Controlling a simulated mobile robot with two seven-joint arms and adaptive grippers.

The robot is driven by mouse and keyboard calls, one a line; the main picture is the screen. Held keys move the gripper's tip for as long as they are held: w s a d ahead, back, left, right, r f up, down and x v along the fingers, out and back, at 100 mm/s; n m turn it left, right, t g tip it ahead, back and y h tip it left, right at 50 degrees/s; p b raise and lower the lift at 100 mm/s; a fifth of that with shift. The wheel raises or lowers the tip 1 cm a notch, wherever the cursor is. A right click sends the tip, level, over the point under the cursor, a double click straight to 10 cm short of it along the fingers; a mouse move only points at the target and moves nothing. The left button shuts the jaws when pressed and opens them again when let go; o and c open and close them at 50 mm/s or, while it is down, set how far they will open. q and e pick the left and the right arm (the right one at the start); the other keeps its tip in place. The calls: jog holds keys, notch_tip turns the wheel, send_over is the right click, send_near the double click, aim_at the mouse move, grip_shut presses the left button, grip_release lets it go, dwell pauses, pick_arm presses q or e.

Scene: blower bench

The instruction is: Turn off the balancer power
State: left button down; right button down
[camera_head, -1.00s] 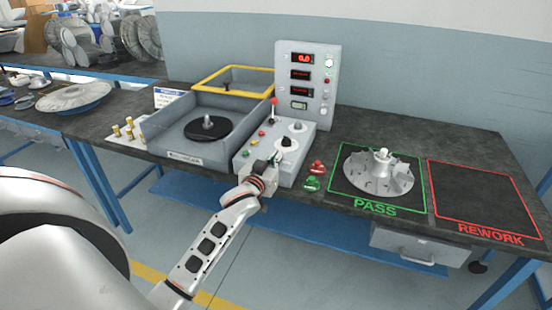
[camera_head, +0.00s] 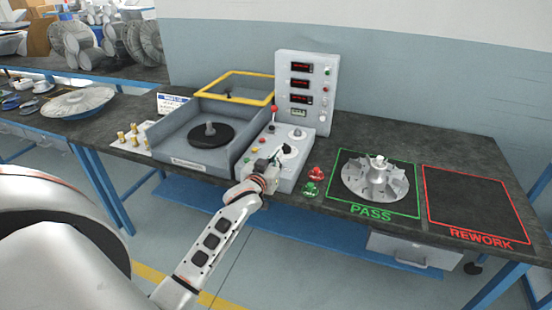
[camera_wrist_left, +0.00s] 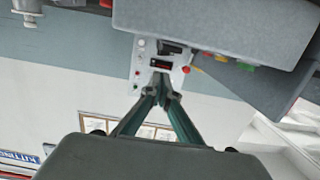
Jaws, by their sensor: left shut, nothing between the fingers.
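The balancer (camera_head: 190,163) is a grey open box with a dark round turntable (camera_head: 211,134) and a yellow-framed lid (camera_head: 235,75) raised behind it. To its right is a sloped control box (camera_head: 303,163) with dials, coloured buttons and a red-tipped lever (camera_head: 274,110). A display panel (camera_head: 307,75) with red readouts stands behind it and also shows in the left wrist view (camera_wrist_left: 140,72). My left gripper (camera_head: 277,155) is shut and empty at the control box's front, close to the front dial (camera_head: 288,150); whether it touches is unclear. My right gripper is out of view.
Green and red buttons (camera_head: 311,188) sit right of the control box. A finned impeller (camera_head: 376,181) stands in the green PASS outline. The red REWORK outline (camera_head: 475,205) is empty. Brass-coloured pegs (camera_head: 133,137) are left of the balancer.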

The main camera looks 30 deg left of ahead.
pick_arm(q)
jog(key=s+d+r, duration=0.2)
jog(key=s+r, duration=0.2)
jog(key=s, duration=0.5)
jog(key=shift+p, duration=0.3)
jog(key=s+d+f+m+g+h, duration=0.2)
jog(key=s+d+f+m+h, duration=0.1)
jog(key=s+d+f, duration=0.7)
jog(key=s+d+f+m+g+h, duration=0.3)
jog(key=s+d+f+m, duration=0.1)
jog(key=s+d+f, duration=0.7)
jog(key=s+f, duration=0.3)
jog(key=f, duration=0.3)
jog(key=shift+h, duration=0.3)
